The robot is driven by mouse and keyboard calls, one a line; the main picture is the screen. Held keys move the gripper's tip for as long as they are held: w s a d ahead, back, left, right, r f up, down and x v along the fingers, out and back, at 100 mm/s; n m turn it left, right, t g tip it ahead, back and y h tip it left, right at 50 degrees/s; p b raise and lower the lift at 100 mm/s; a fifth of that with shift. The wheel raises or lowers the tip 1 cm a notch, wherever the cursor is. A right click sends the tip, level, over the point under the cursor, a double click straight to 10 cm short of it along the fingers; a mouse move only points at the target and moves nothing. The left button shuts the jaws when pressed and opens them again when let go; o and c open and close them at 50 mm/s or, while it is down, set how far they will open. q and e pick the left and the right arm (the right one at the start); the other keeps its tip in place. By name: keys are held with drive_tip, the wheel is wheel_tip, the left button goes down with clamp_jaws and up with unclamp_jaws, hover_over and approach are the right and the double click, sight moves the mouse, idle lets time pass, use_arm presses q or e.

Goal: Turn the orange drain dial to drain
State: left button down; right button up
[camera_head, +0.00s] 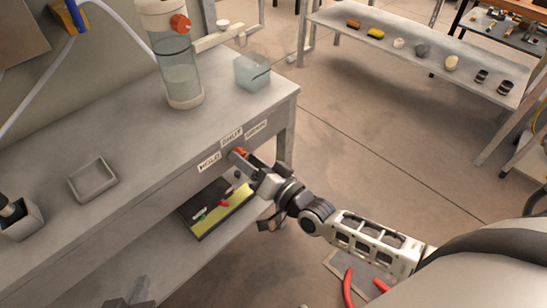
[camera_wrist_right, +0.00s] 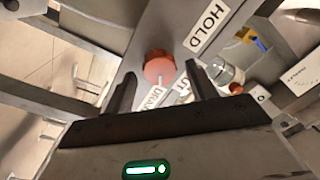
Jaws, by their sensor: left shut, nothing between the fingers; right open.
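The orange drain dial (camera_head: 239,152) is on the front face of the workbench, near the labels HOLD (camera_head: 208,161), SHUT (camera_head: 231,136) and DRAIN (camera_head: 256,130). In the right wrist view the dial (camera_wrist_right: 158,65) shows between the fingertips, with a gap on each side. A pale pointer mark on it points down in that view, toward the SHUT and DRAIN labels; I cannot tell which exactly. My right gripper (camera_head: 250,165) is open at the dial and partly covers it. My left gripper (camera_head: 130,300) is shut and empty at the bottom edge, only partly in view.
A clear cylinder (camera_head: 178,68) with another orange knob stands on the workbench, beside a clear box (camera_head: 252,71). A grey tray (camera_head: 93,180) lies farther left. A yellow-black tray (camera_head: 222,212) sits on the lower shelf. Floor to the right is mostly open.

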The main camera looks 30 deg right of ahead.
drive_tip(key=v, duration=1.5)
drive_tip(key=shift+d+r, duration=0.1)
use_arm(q)
drive_tip(key=p, duration=0.2)
drive_tip(key=r+p, duration=0.1)
drive_tip(key=p, duration=0.1)
drive_tip(key=shift+a+r, duration=0.2)
drive_tip(key=shift+a, duration=0.05)
use_arm(e)
drive_tip(key=s+a+n+g+h, duration=0.2)
drive_tip(key=a+n+g+h, duration=0.1)
drive_tip(key=a+n+g, duration=0.3)
drive_tip(key=shift+s+a+n+g, duration=0.15)
drive_tip(key=shift+s+n+g, duration=0.25)
drive_tip(key=shift+n, duration=0.2)
use_arm(q)
drive_tip(key=shift+s+g, duration=0.1)
drive_tip(key=shift+g, duration=0.2)
